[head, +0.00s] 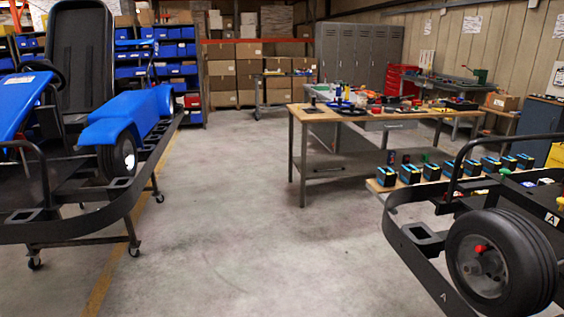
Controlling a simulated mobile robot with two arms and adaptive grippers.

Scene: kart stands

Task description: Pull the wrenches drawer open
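No drawer with a readable wrenches label shows. A grey drawer (391,125) hangs under the top of the wooden workbench (318,113) and looks shut. A red tool cabinet (394,78) with drawers stands farther back, in front of the grey lockers; it is too small to read any labels. Neither of my grippers is in view.
A blue kart on a wheeled stand (133,238) fills the left side. A black kart frame with a tyre (530,262) blocks the lower right, beside a row of batteries (410,173). Grey lockers (360,52) stand behind. The concrete floor (235,200) between is clear.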

